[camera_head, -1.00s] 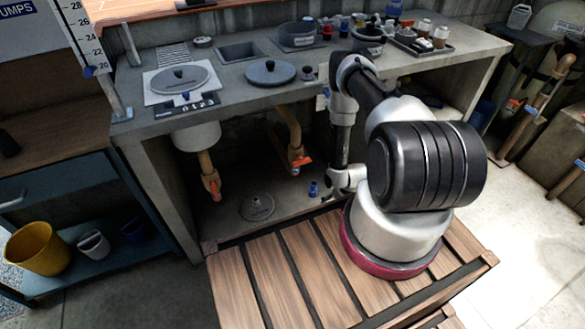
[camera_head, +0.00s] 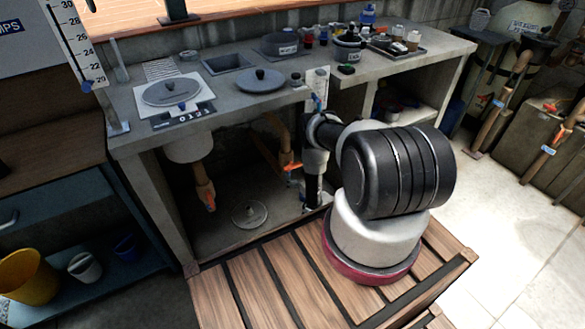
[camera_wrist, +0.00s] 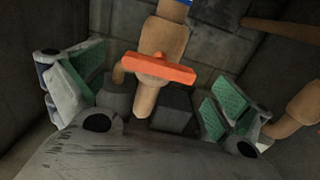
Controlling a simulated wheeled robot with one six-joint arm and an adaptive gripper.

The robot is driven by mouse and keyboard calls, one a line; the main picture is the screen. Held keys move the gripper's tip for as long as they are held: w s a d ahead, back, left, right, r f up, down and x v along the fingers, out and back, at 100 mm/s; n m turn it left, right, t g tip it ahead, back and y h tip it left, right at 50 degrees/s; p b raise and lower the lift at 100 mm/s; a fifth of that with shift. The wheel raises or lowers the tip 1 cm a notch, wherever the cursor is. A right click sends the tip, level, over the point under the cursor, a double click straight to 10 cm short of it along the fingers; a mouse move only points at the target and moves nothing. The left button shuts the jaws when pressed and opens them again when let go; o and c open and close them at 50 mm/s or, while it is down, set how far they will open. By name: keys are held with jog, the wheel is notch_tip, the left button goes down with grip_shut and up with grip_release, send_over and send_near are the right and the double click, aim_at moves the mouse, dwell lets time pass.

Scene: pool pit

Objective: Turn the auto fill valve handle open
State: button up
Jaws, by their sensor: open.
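An orange valve handle (camera_wrist: 160,68) lies crosswise on a tan pipe in the wrist view, between my open fingers. In the head view, an orange handle (camera_head: 293,166) is on the pipe under the counter, just left of my lower arm. I cannot read a label that marks it as the auto fill valve. My gripper (camera_wrist: 155,92) is open, with green pads on both sides of the handle and apart from it. In the head view my gripper (camera_head: 312,192) is low under the counter, partly hidden by the arm.
Another orange-handled pipe (camera_head: 208,197) hangs left under the counter, and a round floor cover (camera_head: 249,213) lies below. The concrete counter (camera_head: 230,108) is overhead. A second tan pipe (camera_wrist: 305,105) is at right in the wrist view. A wooden slatted platform (camera_head: 275,275) is in front.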

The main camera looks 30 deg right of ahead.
aim_at(294, 168)
jog(key=shift+w, duration=1.95)
jog(key=shift+c, duration=0.2)
jog(key=c, duration=1)
jog(key=shift+o, duration=0.2)
